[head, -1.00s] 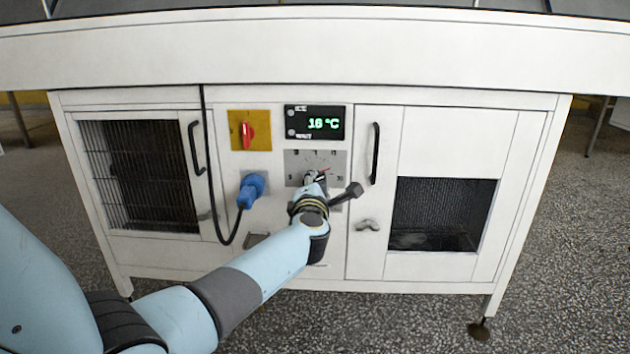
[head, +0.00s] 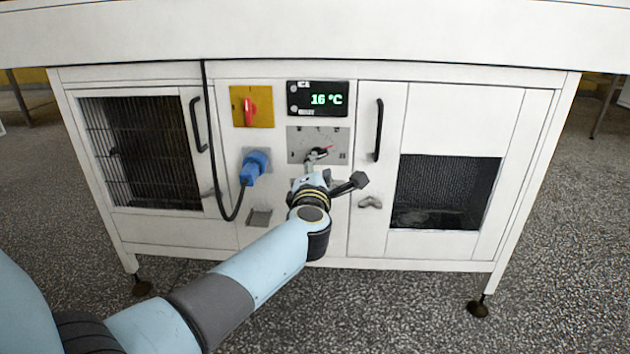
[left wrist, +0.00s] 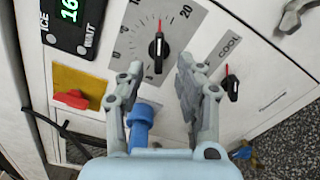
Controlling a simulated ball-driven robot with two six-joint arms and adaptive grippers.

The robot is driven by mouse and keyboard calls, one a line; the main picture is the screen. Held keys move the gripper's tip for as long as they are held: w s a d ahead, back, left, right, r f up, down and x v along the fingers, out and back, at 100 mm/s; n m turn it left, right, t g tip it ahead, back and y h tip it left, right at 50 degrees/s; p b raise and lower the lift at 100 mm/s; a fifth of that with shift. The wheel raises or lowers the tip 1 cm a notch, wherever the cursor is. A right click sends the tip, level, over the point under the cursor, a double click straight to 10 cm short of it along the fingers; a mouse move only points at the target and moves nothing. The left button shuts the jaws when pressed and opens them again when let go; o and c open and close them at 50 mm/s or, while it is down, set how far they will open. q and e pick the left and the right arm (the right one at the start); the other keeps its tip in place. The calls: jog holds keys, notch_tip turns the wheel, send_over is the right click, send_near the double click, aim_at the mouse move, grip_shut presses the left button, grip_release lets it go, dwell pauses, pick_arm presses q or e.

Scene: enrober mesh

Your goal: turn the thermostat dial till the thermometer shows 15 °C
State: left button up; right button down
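The thermostat dial has a black knob with a red mark, on a grey scale plate. It shows in the left wrist view (left wrist: 158,48) and in the head view (head: 318,153). The thermometer display (head: 318,99) reads 16 °C in green; part of it also shows in the left wrist view (left wrist: 70,18). My left gripper (left wrist: 158,88) is open in front of the panel. Its two fingers are apart, with the knob visible between and beyond their tips, and nothing is held. In the head view, my arm hides part of the panel below the dial. My right gripper is out of view.
A smaller black knob labelled COOL (left wrist: 232,86) sits beside the dial plate. A red switch on a yellow plate (head: 251,107), a blue plug with a black cable (head: 254,167) and door handles (head: 378,130) surround the panel. Speckled floor lies below.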

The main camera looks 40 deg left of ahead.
pick_arm(q)
jog(key=v, duration=0.7)
jog(key=shift+s, duration=0.15)
